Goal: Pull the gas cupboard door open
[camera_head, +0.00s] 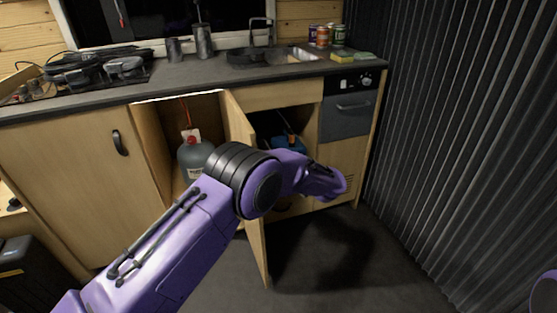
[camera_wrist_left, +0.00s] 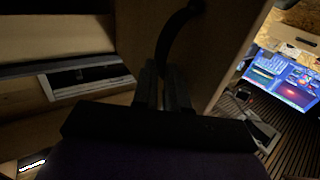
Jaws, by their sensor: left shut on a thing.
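The gas cupboard door (camera_head: 257,250) stands well open, seen nearly edge-on, swung out from the counter front. Inside the cupboard is a grey gas bottle (camera_head: 193,157) with a tag and an orange hose on top. My left arm reaches across the door, and its gripper is hidden in the head view. In the left wrist view my left gripper (camera_wrist_left: 165,88) is shut on the dark curved door handle (camera_wrist_left: 178,38), with the wooden door panel behind it. My right gripper is out of view.
Right of the door is an open compartment holding a blue object (camera_head: 289,144). A grey oven-like unit (camera_head: 346,115) and a corrugated dark wall (camera_head: 455,130) lie further right. Another closed cupboard door (camera_head: 75,180) is at left. The dark floor (camera_head: 335,265) in front is clear.

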